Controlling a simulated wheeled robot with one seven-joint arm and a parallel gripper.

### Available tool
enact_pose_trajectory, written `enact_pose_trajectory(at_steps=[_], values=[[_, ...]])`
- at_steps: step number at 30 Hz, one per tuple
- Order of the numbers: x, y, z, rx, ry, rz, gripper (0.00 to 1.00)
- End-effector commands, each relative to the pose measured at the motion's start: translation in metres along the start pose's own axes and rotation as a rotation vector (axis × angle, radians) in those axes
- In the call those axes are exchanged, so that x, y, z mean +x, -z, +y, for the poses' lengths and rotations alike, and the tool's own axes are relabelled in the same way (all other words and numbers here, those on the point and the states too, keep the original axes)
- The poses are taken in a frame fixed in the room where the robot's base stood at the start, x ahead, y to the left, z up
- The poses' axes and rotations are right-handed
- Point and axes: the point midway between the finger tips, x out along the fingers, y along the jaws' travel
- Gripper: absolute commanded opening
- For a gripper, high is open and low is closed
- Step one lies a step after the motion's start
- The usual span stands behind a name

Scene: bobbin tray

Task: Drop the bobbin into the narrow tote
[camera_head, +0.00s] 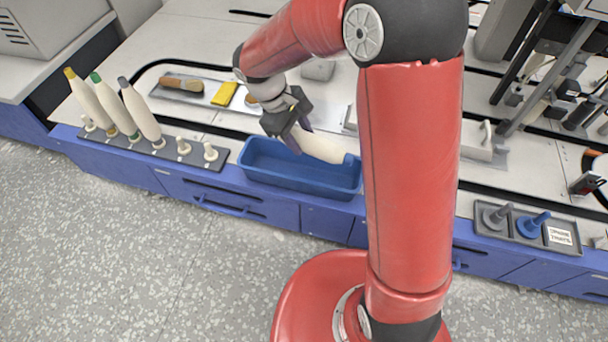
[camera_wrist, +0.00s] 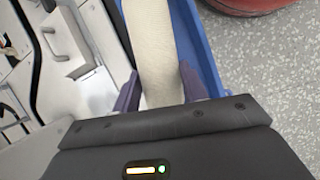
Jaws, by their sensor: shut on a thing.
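A cream bobbin (camera_head: 322,148) with a blue end lies nearly level in my gripper (camera_head: 296,137), above the far right part of the narrow blue tote (camera_head: 270,187). In the wrist view the bobbin (camera_wrist: 152,50) runs up between the two purple fingers of my gripper (camera_wrist: 160,92), which are shut on it. The tote's blue wall (camera_wrist: 203,55) shows behind and to the right of the bobbin there. The visible tote floor looks empty; its far right part is hidden by the bobbin and my arm.
A dark rack (camera_head: 165,151) left of the tote holds several upright bobbins, with yellow, green and grey tips, and bare pegs. Behind lie a brush (camera_head: 182,84) and a yellow block (camera_head: 224,93). A grey tray (camera_head: 527,228) with two spools stands at the right.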

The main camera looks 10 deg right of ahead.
Motion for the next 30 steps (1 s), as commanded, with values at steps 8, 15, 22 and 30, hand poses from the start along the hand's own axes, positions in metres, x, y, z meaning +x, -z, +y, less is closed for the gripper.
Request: enact_pose_trajectory(at_steps=[8,15,22,30], values=[[-0.001,0.000,0.000,0.000,0.000,0.000,0.57],[-0.001,0.000,0.000,0.000,0.000,0.000,0.68],[-0.011,0.000,0.000,0.000,-0.001,0.001,0.68],[-0.057,0.000,0.000,0.000,-0.001,0.002,0.68]])
